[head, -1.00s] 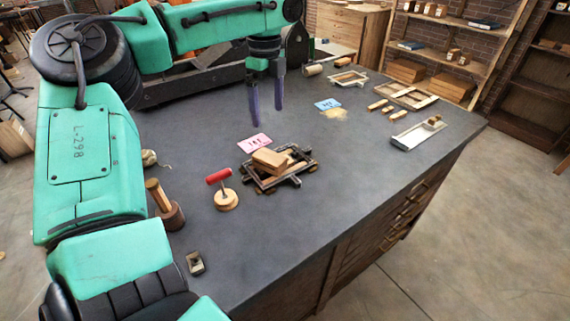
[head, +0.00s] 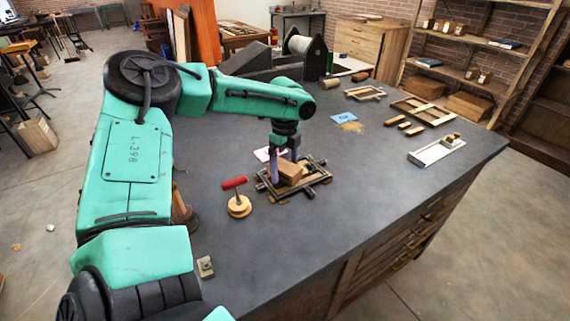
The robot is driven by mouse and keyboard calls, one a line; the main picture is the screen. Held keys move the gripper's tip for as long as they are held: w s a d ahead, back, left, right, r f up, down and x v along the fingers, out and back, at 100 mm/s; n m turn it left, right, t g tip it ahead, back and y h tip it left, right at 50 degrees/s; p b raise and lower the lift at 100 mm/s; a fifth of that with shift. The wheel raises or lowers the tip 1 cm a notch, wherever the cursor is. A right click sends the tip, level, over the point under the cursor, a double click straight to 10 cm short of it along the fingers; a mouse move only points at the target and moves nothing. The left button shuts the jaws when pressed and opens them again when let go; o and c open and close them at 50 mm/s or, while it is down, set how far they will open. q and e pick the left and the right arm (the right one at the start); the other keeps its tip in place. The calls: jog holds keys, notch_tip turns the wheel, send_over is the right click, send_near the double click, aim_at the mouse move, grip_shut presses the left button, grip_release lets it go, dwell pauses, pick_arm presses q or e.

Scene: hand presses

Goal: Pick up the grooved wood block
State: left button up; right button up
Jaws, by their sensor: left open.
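A brown wood block (head: 292,173) sits on a dark metal and wood press frame (head: 319,179) on the table. Its groove is too small to make out. My left gripper (head: 284,160) points down at the block, its purple fingers open and low around the block's far left end. I cannot tell whether a finger touches it. My right gripper is not in view.
A blue card (head: 344,117), several wood strips (head: 404,125) and a pale tray (head: 437,150) lie farther right. The table (head: 370,190) is clear to the frame's right.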

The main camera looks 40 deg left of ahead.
pick_arm(q)
grip_shut()
jog(key=shift+r, duration=0.15)
